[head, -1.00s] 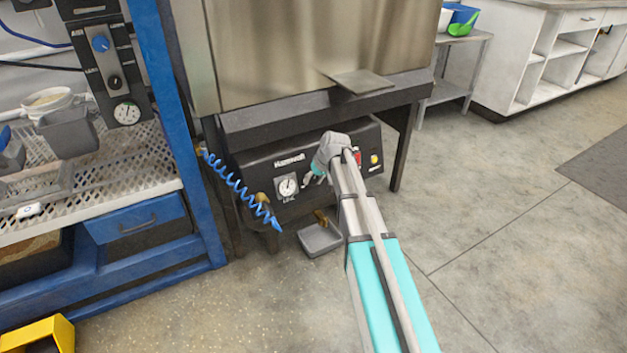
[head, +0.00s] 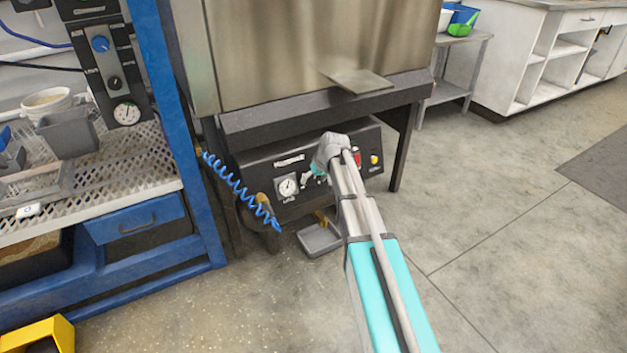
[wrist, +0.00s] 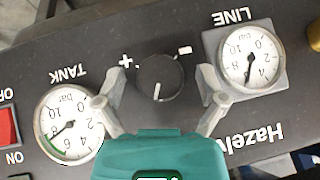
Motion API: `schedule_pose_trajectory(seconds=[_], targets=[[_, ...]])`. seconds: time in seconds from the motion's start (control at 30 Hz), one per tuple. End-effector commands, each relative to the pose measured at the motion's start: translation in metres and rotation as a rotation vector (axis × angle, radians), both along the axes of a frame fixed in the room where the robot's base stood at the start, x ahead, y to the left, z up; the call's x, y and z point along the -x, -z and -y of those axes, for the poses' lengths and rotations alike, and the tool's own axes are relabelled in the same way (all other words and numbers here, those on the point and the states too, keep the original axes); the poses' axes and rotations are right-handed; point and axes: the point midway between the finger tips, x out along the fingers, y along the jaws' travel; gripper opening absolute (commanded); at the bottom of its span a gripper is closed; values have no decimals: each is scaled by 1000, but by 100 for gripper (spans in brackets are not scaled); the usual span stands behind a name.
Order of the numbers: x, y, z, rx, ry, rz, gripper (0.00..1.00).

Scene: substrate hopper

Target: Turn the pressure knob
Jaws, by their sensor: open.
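The black round pressure knob (wrist: 160,78) shows in the wrist view on the dark panel, its white pointer line towards the bottom of the picture. A plus mark is at its left and a minus at its right. My gripper (wrist: 162,74) is open, one finger on each side of the knob, with gaps visible between fingers and knob. The LINE gauge (wrist: 250,58) is at the right and the TANK gauge (wrist: 68,124) at the left. In the head view my gripper (head: 308,175) is at the panel front (head: 330,195); I cannot make out the knob there.
A red switch (wrist: 8,125) is beside the TANK gauge. A yellow button (head: 375,160) is on the panel's right. A coiled blue hose (head: 235,185) hangs at its left, and a grey tray (head: 320,240) lies below. The blue rack (head: 180,120) stands left; floor at right is clear.

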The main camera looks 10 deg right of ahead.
Motion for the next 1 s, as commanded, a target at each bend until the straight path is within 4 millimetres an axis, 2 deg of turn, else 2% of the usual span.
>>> schedule_pose_trajectory(seconds=[0.3,1.0], targets=[[1,-3,-1,117,-43,38,90],[23,-64,11,111,-39,36,90]])
